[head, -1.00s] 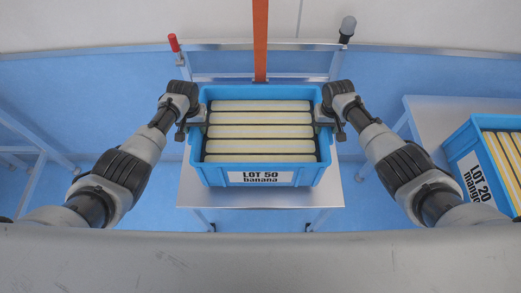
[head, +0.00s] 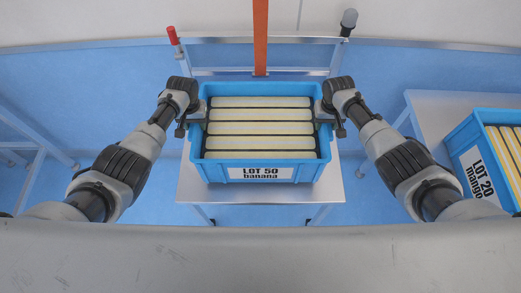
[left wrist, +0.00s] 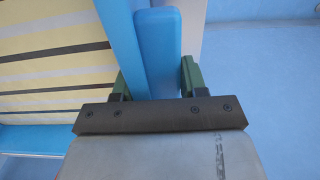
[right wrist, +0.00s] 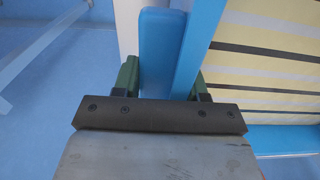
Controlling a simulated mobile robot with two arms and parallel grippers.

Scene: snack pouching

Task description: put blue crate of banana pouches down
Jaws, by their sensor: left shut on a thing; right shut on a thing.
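The blue crate (head: 313,173) labelled "LOT 50 banana" is over the metal table (head: 190,190) in the middle of the head view. It looks level and holds several pale pouches (head: 260,128) in rows. I cannot tell whether its base touches the table. My left gripper (head: 203,124) is shut on the crate's left wall; the left wrist view shows its green fingers (left wrist: 155,80) either side of the blue rim (left wrist: 160,45). My right gripper (head: 318,123) is shut on the right wall; its fingers (right wrist: 165,80) straddle the rim in the right wrist view (right wrist: 162,45).
A second blue crate (head: 460,145) labelled "LOT 20 mango" stands on another table (head: 430,112) at the right. An orange upright strip (head: 260,35) and a metal rail (head: 225,72) are behind the banana crate. A red-topped post (head: 173,38) and a grey-topped post (head: 348,22) flank it.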

